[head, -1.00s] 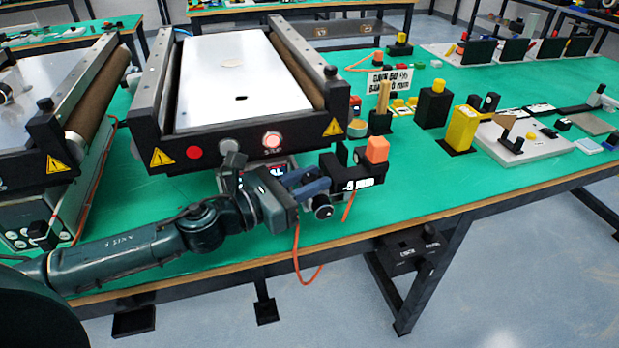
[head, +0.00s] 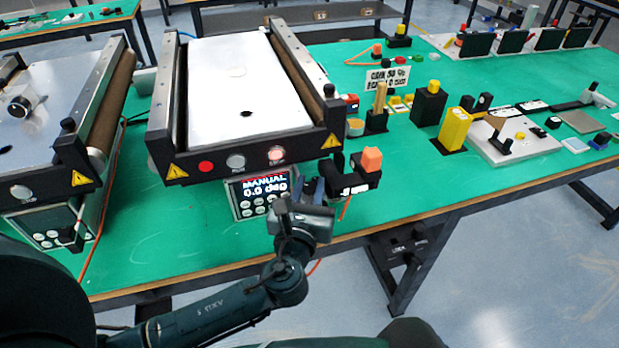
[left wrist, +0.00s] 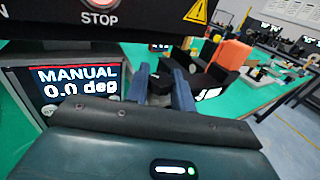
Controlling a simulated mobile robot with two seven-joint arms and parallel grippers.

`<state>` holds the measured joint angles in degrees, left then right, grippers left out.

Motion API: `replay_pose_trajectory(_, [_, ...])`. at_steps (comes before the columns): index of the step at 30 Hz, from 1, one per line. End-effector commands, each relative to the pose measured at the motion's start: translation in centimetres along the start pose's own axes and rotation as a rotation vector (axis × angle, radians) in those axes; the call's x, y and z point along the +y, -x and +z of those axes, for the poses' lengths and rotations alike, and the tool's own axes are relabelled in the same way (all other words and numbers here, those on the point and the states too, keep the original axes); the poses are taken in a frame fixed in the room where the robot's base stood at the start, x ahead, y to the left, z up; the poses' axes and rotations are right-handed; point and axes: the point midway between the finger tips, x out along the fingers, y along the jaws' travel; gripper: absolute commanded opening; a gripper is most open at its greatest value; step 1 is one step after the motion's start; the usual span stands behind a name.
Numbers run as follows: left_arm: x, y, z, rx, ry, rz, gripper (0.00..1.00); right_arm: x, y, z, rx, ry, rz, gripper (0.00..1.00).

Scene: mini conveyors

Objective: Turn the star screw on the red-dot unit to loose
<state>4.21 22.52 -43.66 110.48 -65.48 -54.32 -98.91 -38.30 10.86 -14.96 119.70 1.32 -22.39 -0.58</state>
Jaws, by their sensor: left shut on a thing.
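The middle conveyor unit (head: 262,165) has a red round dot on its black front, beside a grey button and a lit STOP button. Its display (head: 262,187) below reads MANUAL 0.0 deg, and the display also shows in the left wrist view (left wrist: 75,82). My left gripper (head: 313,188) is at the unit's front right corner, just right of the display. In the left wrist view its two blue-grey fingers (left wrist: 161,88) are closed on the sides of a small dark knob, the star screw (left wrist: 160,80). The screw's lower part is hidden. My right gripper is not in view.
A black bracket with an orange block (head: 371,160) stands close right of my left gripper. A second conveyor unit (head: 45,192) is at the left. A yellow block (head: 456,128) and a black block (head: 430,104) stand further right. The table's front edge is near my arm.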

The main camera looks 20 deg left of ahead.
Motion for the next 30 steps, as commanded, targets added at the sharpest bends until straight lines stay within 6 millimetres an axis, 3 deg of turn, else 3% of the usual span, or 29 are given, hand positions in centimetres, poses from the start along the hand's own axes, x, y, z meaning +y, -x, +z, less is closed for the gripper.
replay_pose_trajectory(15, [-0.05, -0.03, 0.08, 0.000, 0.001, 0.311, 0.01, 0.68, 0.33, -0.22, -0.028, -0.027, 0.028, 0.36])
replay_pose_trajectory(30, [0.00, -0.06, 0.01, -0.002, 0.000, 0.356, 0.01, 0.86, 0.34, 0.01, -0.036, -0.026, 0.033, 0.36])
